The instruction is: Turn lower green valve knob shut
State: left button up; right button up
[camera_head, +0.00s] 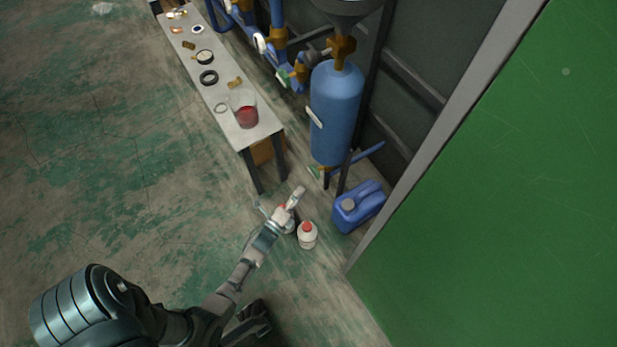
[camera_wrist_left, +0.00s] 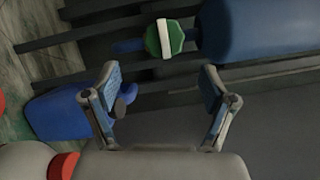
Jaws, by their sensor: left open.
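The lower green valve knob (camera_head: 314,172) sits at the bottom of the blue tank (camera_head: 335,110). In the left wrist view the knob (camera_wrist_left: 165,38) is green with a pale band, beside the end of the blue tank (camera_wrist_left: 265,28). My left gripper (camera_head: 281,201) is below the knob in the head view, apart from it. In the left wrist view its two fingers (camera_wrist_left: 160,82) are spread with nothing between them, and the knob appears above the gap. My right gripper is not in view.
A blue jerrycan (camera_head: 360,207) stands right of the gripper, and a white bottle with a red cap (camera_head: 307,236) stands close beside it. A green panel (camera_head: 500,210) fills the right.

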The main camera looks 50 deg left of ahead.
pick_arm(q)
jog(key=shift+v, duration=1.75)
jog(key=shift+f, duration=0.1)
